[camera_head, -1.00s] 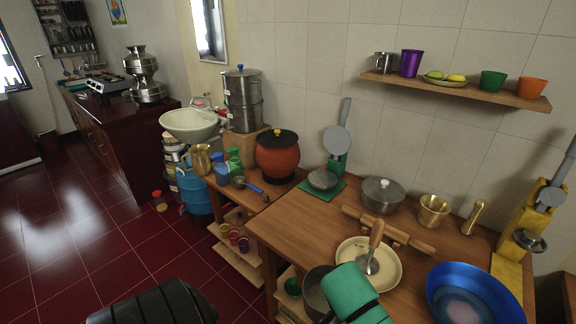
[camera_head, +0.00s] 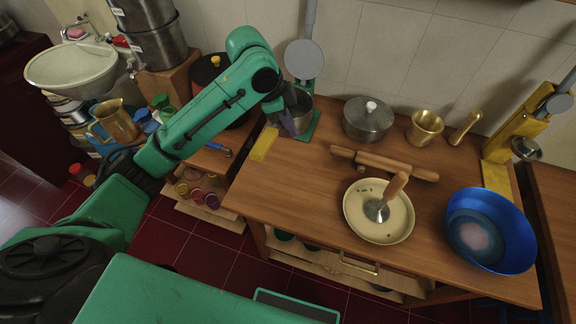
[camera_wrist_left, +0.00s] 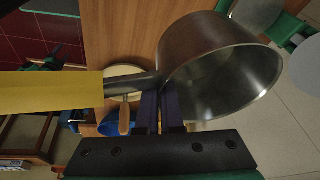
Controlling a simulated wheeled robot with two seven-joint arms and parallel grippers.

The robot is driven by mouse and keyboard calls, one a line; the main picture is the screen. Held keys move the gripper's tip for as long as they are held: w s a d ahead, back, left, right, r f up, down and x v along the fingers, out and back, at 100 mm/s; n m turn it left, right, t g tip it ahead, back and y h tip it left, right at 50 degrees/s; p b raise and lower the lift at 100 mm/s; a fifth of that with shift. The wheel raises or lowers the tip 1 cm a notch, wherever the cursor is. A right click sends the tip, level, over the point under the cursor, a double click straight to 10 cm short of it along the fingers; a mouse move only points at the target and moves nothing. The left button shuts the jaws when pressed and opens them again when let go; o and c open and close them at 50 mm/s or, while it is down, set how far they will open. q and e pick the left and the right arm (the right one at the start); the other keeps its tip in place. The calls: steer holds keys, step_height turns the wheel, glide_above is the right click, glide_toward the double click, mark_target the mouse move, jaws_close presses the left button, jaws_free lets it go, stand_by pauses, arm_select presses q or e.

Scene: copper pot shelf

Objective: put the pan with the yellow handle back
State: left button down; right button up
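The steel pan (camera_head: 304,104) with the yellow handle (camera_head: 264,144) shows in the head view near the table's back left corner, in front of the green press. My left gripper (camera_head: 287,113) reaches it from the left. In the left wrist view, the pan (camera_wrist_left: 215,65) shows its open inside and its yellow handle (camera_wrist_left: 50,93) points left. My left gripper's dark fingers (camera_wrist_left: 160,108) are close together at the pan's wall beside the handle neck. They look shut on it. Whether the pan touches the surface below is hidden. My right gripper is not in view.
The green press (camera_head: 305,62) stands behind the pan. A lidded pot (camera_head: 368,119) stands to its right. A rolling pin (camera_head: 384,163), a cream dish (camera_head: 379,225) and a blue bowl (camera_head: 490,230) are further right. Bare wood (camera_head: 290,200) lies front left.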

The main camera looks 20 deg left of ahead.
arm_select(q)
step_height(320, 180, down, 19)
steer(key=shift+f+p, duration=0.1)
steer(key=shift+p, duration=1)
steer(key=shift+w+f, duration=0.1)
steer(key=shift+f, duration=0.15)
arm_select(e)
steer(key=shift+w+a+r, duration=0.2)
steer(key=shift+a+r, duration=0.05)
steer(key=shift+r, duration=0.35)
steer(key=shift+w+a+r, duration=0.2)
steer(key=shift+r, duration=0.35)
arm_select(q)
steer(key=shift+f, duration=0.1)
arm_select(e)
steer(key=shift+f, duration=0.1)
arm_select(q)
steer(key=c, duration=1.1)
jaws_free()
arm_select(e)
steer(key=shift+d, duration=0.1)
arm_select(q)
steer(key=shift+r, duration=0.2)
steer(key=v, duration=1.2)
steer(key=shift+b, duration=0.4)
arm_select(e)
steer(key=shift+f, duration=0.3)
